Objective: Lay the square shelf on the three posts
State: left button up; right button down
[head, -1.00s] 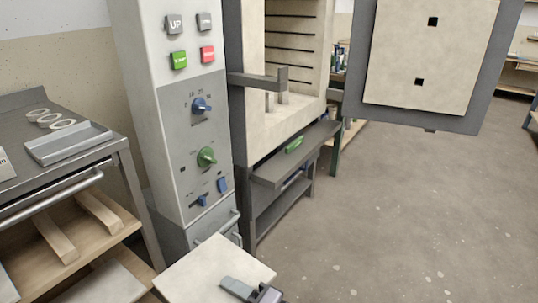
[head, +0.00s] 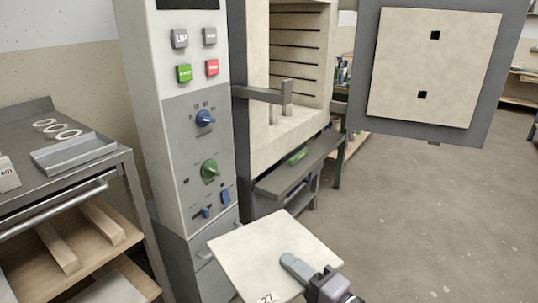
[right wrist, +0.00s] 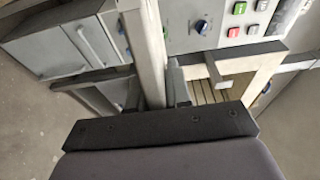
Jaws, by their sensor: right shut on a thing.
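The square shelf (head: 258,244) is a pale flat slab at the bottom centre of the head view, held outside the kiln, with a label at its near edge. My right gripper (head: 297,268) is shut on its right edge. In the right wrist view the shelf (right wrist: 149,45) shows nearly edge-on between the fingers (right wrist: 155,92). I cannot make out a third. My left gripper is not in view.
The kiln's control column (head: 190,130) stands left of its opening. The open door (head: 432,70) hangs at the right. A grey ledge (head: 285,175) runs below the opening. A metal cart (head: 60,185) with a tray and rings stands at the left. The floor at right is clear.

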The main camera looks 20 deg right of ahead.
jog(key=r+m+h, duration=0.1)
jog(key=d+r+m+h+p, duration=0.1)
jog(key=r, duration=0.1)
jog(key=s+d+r+t+h, duration=0.1)
jog(key=r+h, duration=0.1)
jog(key=shift+r+m, duration=0.15)
jog(key=shift+m, duration=0.25)
pick_arm(q)
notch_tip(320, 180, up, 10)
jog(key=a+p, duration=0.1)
jog(key=p, duration=1)
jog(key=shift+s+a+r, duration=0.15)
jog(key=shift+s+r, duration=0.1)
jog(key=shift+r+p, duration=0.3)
jog(key=shift+p, duration=0.3)
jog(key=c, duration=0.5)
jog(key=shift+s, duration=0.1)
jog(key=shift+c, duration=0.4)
jog(key=shift+p, duration=0.35)
pick_arm(e)
notch_tip(320, 180, up, 11)
jog(key=m+h, duration=0.1)
jog(key=shift+a+h, duration=0.4)
jog(key=shift+a, duration=0.05)
